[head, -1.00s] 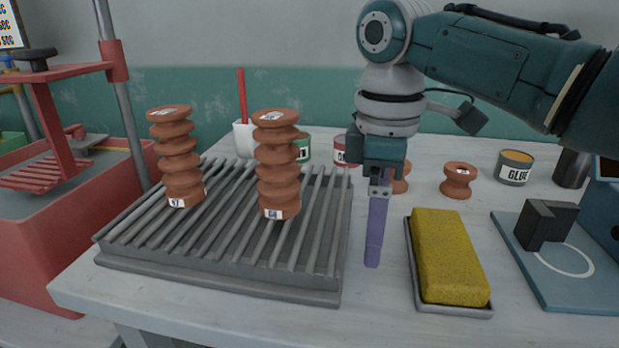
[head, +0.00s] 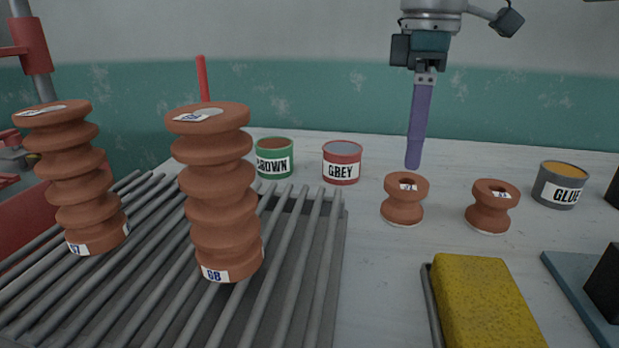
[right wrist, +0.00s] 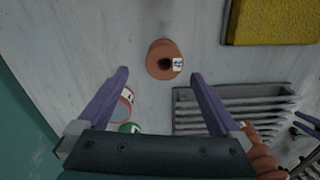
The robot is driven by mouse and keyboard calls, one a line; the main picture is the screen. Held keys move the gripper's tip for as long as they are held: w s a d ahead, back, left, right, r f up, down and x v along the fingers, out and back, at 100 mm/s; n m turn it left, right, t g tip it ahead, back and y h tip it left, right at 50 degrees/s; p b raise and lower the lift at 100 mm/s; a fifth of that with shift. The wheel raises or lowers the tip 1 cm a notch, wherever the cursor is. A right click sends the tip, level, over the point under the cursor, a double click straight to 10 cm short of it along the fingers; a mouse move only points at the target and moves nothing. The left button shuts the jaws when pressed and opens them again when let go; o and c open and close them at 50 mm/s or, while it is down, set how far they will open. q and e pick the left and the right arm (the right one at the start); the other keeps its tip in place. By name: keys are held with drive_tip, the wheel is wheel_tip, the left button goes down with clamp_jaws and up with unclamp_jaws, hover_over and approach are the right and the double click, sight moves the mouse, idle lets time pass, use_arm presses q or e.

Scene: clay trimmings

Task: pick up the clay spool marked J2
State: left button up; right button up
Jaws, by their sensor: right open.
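Two short single clay spools stand on the table in the head view, a left one (head: 405,198) and a right one (head: 492,205). Both have small top labels that I cannot read clearly, so I cannot tell which is J2. My right gripper (head: 413,165) is open and empty above and just behind the left spool, its purple fingers pointing down. In the right wrist view that spool (right wrist: 158,60) lies ahead between the open fingertips (right wrist: 159,75), untouched. Purple parts at that view's right edge look like my left gripper (right wrist: 306,127); its opening is unclear.
Tall clay stacks, one marked G8 (head: 215,190) and another (head: 70,175), stand on a slatted grey rack (head: 330,270). Behind are a BROWN can (head: 274,160) and GREY can (head: 342,163). A GLUE can (head: 561,185) stands right; a yellow sponge (head: 485,305) is in front.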

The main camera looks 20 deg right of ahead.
sight(408, 181)
drive_tip(key=shift+s+a+f, duration=0.15)
drive_tip(key=shift+s+f, duration=0.05)
drive_tip(key=shift+f, duration=0.85)
wheel_tip(408, 181, down, 5)
drive_tip(key=shift+s+a+f+b, duration=0.1)
drive_tip(key=shift+b, duration=0.35)
drive_tip(key=shift+c, duration=0.2)
drive_tip(key=c, duration=1.5)
drive_tip(key=shift+c, duration=0.2)
